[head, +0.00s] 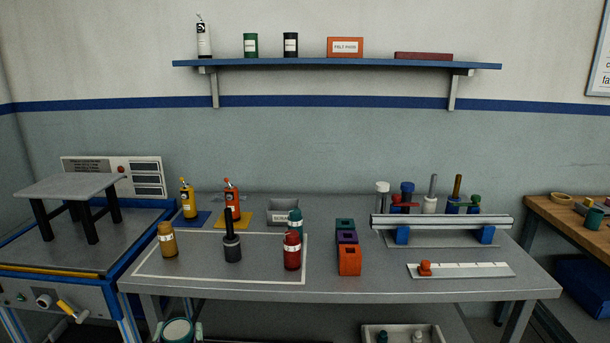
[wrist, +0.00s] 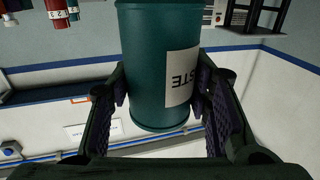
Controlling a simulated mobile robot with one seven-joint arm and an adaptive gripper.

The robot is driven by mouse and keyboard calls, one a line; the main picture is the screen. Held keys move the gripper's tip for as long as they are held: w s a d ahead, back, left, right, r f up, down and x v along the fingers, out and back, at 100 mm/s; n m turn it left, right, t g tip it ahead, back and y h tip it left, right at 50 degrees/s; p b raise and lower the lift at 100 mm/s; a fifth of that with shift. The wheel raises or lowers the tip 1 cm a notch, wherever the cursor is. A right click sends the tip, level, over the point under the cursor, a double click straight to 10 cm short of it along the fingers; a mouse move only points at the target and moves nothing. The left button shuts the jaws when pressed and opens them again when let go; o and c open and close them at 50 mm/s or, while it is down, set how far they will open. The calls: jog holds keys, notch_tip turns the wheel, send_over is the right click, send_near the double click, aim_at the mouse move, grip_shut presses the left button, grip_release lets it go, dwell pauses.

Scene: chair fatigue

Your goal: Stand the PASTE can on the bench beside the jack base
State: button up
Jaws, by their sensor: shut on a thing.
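The PASTE can (wrist: 157,65) is dark teal with a white label, on which "STE" shows. My gripper (wrist: 160,108) is shut on its sides in the wrist view, and the can looks inverted there. In the head view my gripper (head: 177,332) is at the bottom edge, in front of the bench (head: 340,285), with the can's round end (head: 177,330) between its fingers. A dark round base with an upright post (head: 232,248), which may be the jack base, stands inside the white outline on the bench. The can is apart from it.
Inside the outline stand a mustard can (head: 167,240), a red can (head: 292,252) and a teal can (head: 295,220). Orange and purple blocks (head: 349,262) and a rail (head: 440,222) lie to the right. Bare bench shows between the post and the mustard can.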

jog(key=w+d+f+b, duration=0.1)
jog(key=w+d+f, duration=0.25)
jog(key=f, duration=0.45)
jog(key=w+d+f+h+b, duration=0.1)
jog(key=w+d+f+b, duration=0.15)
jog(key=w+f, duration=0.4)
jog(key=w+d+f+b, duration=0.1)
jog(key=w+d+f, duration=0.2)
jog(key=f, duration=0.7)
jog(key=s+d+f+m+h+b, duration=0.1)
jog(key=d+f, duration=0.6)
jog(key=f, duration=0.3)
jog(key=s+d+f+m+h+b, duration=0.1)
jog(key=d+f+h, duration=0.1)
jog(key=d+f, duration=0.5)
notch_tip(320, 180, down, 3)
jog(key=shift+d+r+m, duration=0.1)
jog(key=shift+d+m, duration=0.05)
jog(key=shift+m, duration=0.15)
jog(key=shift+s, duration=0.1)
